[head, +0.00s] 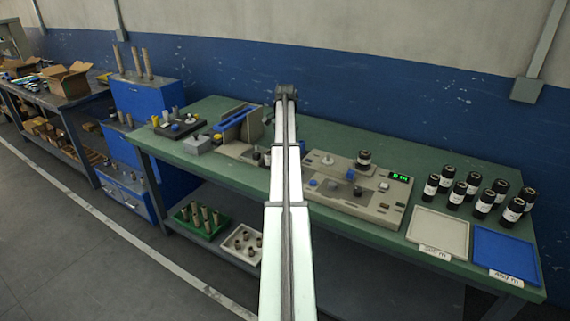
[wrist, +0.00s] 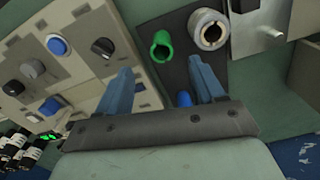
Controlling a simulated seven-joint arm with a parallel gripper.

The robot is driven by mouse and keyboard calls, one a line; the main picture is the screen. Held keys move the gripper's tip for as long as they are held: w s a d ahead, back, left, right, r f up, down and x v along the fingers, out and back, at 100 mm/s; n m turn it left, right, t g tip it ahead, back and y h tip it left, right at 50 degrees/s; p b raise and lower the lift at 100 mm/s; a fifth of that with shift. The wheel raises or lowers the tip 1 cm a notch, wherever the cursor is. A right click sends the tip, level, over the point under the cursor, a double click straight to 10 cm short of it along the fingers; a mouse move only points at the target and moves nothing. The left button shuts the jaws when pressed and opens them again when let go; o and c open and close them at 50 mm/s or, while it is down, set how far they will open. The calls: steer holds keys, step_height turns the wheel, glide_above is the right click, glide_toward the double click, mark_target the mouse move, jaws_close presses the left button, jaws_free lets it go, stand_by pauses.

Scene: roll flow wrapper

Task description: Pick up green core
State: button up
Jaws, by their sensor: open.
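The green core (wrist: 161,50) is a short hollow green tube in the wrist view. It stands on a dark plate (wrist: 180,75) beside a pale, thicker tube (wrist: 209,30). My gripper (wrist: 160,66) has two blue fingers spread wide, with nothing held between them. The green core shows in the gap between the fingertips and apart from both. How far it lies beyond them I cannot tell. In the head view I cannot make out the green core or my fingers; my arm covers the middle of the bench.
A beige control panel with knobs and blue buttons (wrist: 58,45) lies close to the left finger. A small blue part (wrist: 183,99) sits near the right finger. On the green bench (head: 410,165) stand several black rolls (head: 473,184), a white tray (head: 438,232) and a blue tray (head: 505,255).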

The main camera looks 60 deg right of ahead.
step_height(320, 180, down, 10)
steer(key=shift+w+a+f, duration=0.1)
steer(key=shift+w, duration=0.05)
stand_by(0.5)
steer(key=shift+c, duration=0.3)
steer(key=c, duration=1)
steer(key=shift+c, duration=0.2)
